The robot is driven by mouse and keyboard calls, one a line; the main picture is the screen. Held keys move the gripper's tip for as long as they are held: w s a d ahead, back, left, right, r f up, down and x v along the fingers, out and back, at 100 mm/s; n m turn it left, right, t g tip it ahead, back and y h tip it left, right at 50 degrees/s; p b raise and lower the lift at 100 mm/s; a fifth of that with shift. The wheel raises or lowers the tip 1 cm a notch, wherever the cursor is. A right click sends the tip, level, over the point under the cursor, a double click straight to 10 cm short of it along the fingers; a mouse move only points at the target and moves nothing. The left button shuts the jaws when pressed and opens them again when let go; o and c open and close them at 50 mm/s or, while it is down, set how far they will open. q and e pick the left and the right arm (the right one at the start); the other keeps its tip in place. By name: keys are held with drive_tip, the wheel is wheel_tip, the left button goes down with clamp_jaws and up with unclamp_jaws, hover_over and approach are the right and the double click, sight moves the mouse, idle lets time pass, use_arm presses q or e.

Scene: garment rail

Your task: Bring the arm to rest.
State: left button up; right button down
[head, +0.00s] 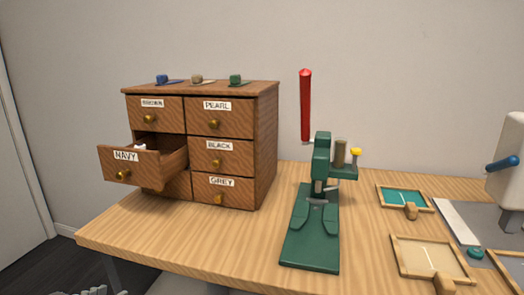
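A pale grey jagged shape (92,291) at the bottom left edge of the head view looks like a small part of my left gripper. It is low beside the table's left end, and its fingertips are cut off, so I cannot see whether it is open or shut. It is apart from the drawers and the press. My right gripper and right arm are out of view.
The wooden cabinet (264,140) has its NAVY drawer (113,168) pulled out, with something white inside. A green press (309,250) with a raised red lever (305,105) stands mid-table (200,235). Wooden frames (400,250) and a grey machine (506,165) are at right.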

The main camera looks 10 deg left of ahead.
use_arm(q)
drive_tip(key=s+d+f+g, duration=0.3)
drive_tip(key=s+d+f, duration=0.1)
drive_tip(key=f, duration=0.4)
drive_tip(key=s+d+f+m+g+y, duration=0.1)
drive_tip(key=s+d+f+g, duration=0.2)
drive_tip(key=f, duration=0.6)
drive_tip(key=s+d+f+g, duration=0.3)
drive_tip(key=s+d+f, duration=0.3)
drive_tip(key=d+f, duration=0.1)
drive_tip(key=shift+f+y, duration=0.4)
drive_tip(key=shift+f, duration=0.5)
